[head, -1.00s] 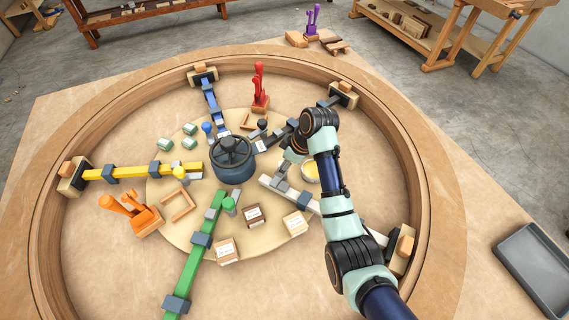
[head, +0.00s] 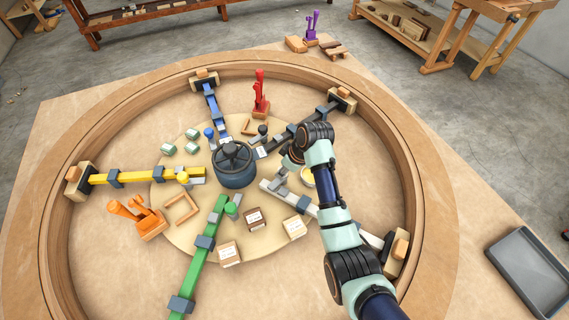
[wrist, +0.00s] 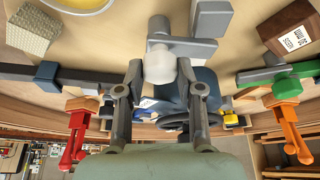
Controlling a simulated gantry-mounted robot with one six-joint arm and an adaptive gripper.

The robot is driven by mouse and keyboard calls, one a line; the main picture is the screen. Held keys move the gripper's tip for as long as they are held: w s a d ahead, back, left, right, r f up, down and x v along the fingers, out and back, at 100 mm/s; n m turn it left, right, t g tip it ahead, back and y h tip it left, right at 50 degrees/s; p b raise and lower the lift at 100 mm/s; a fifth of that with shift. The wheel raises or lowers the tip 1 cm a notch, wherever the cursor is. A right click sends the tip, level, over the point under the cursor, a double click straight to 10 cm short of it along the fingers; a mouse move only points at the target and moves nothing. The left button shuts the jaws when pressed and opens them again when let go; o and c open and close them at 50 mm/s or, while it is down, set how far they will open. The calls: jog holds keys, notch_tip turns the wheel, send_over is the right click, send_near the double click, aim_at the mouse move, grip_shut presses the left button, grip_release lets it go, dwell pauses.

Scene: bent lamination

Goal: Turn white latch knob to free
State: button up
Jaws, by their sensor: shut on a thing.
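The white latch knob (wrist: 160,64) sits between my gripper's two fingertips in the wrist view. My gripper (wrist: 161,74) is shut on it, one finger on each side. A grey latch piece (wrist: 185,46) lies just behind the knob and reaches to the right. In the head view my gripper (head: 290,162) is over the inner end of the white bar (head: 329,216), right of the dark central hub (head: 236,172). The knob is hidden behind my gripper and wrist there. I cannot tell how far the latch is turned.
Blue (head: 210,97), yellow (head: 125,178), green (head: 195,265) and dark grey (head: 308,119) bars radiate around the hub inside a round wooden rim (head: 420,190). Red (head: 260,93) and orange (head: 139,217) clamps and small blocks stand between them. A grey tray (head: 530,270) lies at right.

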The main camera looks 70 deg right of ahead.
jog(key=m+p, duration=0.1)
jog(key=p, duration=0.1)
jog(key=m+h+p, duration=0.1)
jog(key=m+p, duration=0.1)
jog(key=p, duration=0.1)
jog(key=shift+a+r+m, duration=0.15)
jog(key=shift+r+m, duration=0.15)
jog(key=shift+r, duration=0.1)
jog(key=m+h+p, duration=0.1)
jog(key=m+p, duration=0.1)
jog(key=m+g+h+p, duration=0.1)
jog(key=m+p, duration=0.1)
jog(key=shift+w+f, duration=0.15)
jog(key=m, duration=0.2)
jog(key=m+g+p, duration=0.1)
jog(key=m, duration=0.1)
jog(key=shift+f+g+h, duration=0.15)
jog(key=shift+g+h, duration=0.15)
jog(key=m, duration=0.2)
jog(key=m+g, duration=0.1)
jog(key=m, duration=0.1)
jog(key=shift+w+f+g, duration=0.1)
jog(key=shift+g, duration=0.2)
jog(key=shift+m+b, duration=0.3)
jog(key=o, duration=1.1)
jog(key=shift+o, duration=0.2)
jog(key=shift+a, duration=0.1)
jog(key=v, duration=1.2)
